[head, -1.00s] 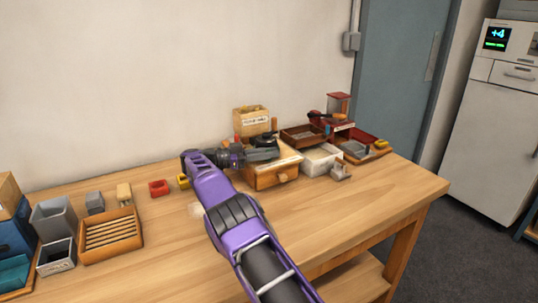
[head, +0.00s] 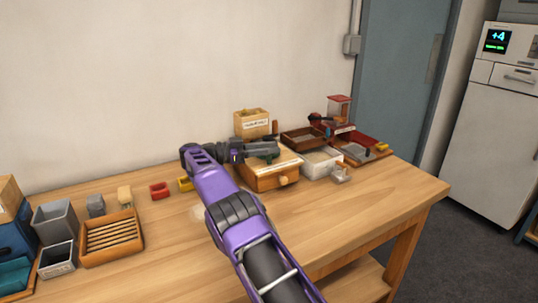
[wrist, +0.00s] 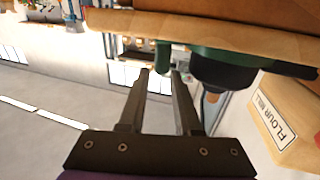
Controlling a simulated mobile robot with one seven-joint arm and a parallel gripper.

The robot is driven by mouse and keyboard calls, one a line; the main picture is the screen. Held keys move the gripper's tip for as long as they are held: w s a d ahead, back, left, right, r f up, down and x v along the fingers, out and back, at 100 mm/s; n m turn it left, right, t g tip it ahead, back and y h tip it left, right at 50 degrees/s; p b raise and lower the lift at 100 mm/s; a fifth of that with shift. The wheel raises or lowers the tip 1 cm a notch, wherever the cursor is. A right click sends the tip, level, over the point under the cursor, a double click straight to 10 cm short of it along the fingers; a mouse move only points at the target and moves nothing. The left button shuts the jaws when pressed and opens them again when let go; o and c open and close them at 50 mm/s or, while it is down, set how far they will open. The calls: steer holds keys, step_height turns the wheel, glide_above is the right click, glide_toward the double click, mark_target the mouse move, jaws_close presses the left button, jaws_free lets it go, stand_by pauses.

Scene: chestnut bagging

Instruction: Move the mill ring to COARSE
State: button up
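The wooden mill (head: 262,181) with a drawer knob stands toward the back right of the table in the head view. A dark round part, which looks like the mill ring (wrist: 225,75), shows in the wrist view beside a green part with a short green peg (wrist: 163,54). Any setting marks such as COARSE cannot be read. My gripper (head: 275,150) is over the mill's top and hides much of the ring there. In the wrist view my gripper (wrist: 160,73) has its fingers apart, with the green peg just at the gap between the tips; contact cannot be told.
A wooden box (head: 252,126) with a label stands behind the mill; the wrist view shows a FLOUR MILL label (wrist: 273,117). A dark tray (head: 303,139), a white bin (head: 322,163) and a red machine (head: 339,108) are close on the right.

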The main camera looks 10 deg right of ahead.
step_height(320, 180, up, 7)
steer(key=shift+r+p, duration=0.2)
steer(key=shift+p, duration=0.55)
steer(key=shift+c, duration=0.2)
